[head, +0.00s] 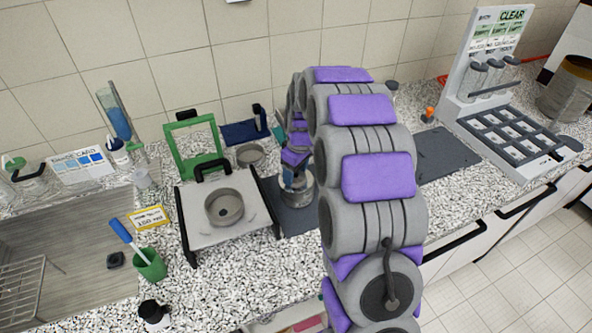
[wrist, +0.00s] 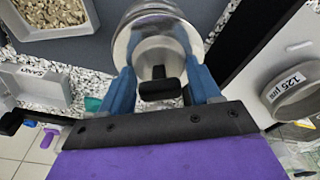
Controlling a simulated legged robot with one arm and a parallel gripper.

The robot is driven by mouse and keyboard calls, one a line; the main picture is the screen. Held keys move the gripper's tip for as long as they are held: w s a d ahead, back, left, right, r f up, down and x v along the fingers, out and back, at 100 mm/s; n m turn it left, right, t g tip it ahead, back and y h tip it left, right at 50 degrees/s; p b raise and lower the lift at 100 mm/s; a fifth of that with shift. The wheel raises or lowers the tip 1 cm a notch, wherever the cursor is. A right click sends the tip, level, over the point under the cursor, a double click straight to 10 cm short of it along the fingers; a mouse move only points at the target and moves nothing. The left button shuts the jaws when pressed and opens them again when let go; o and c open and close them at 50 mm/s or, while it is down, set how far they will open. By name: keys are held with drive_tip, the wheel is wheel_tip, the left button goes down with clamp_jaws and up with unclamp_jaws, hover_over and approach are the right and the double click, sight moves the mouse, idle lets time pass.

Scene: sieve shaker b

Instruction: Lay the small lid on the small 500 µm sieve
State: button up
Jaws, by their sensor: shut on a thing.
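My gripper (wrist: 160,86) has blue fingers on both sides of a black handle, which I take to be the small lid's (wrist: 158,90). The lid's plate is hard to make out. Just beyond the fingers is a shiny round metal vessel (wrist: 133,38), open at the top; its label is not visible, so I cannot tell whether it is the small 500 µm sieve. In the head view my gripper (head: 291,172) is low over this metal vessel (head: 301,196), partly hidden by my arm. I cannot tell whether lid and vessel touch.
A sieve labelled 125 µm (wrist: 293,92) sits on the shaker (head: 190,222) to the left in the head view. Another round metal sieve or pan (head: 250,155) is behind it. A gravel tray (wrist: 62,32) and a sand tray (wrist: 40,88) show in the wrist view.

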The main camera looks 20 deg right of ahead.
drive_tip(key=o, duration=0.8)
drive_tip(key=shift+c, duration=0.2)
drive_tip(key=o, duration=0.5)
drive_tip(key=shift+d, duration=0.55)
drive_tip(key=shift+a, duration=0.15)
drive_tip(key=shift+a+r, duration=0.25)
drive_tip(key=shift+r, duration=0.3)
drive_tip(key=shift+d+r+p, duration=0.15)
drive_tip(key=shift+r+p, duration=0.3)
drive_tip(key=shift+r, duration=0.35)
drive_tip(key=shift+d+r+p, duration=0.1)
drive_tip(key=shift+r+p, duration=0.35)
drive_tip(key=shift+r, duration=0.3)
drive_tip(key=shift+a+r+p, duration=0.1)
drive_tip(key=shift+r+p, duration=0.5)
drive_tip(key=shift+r, duration=0.85)
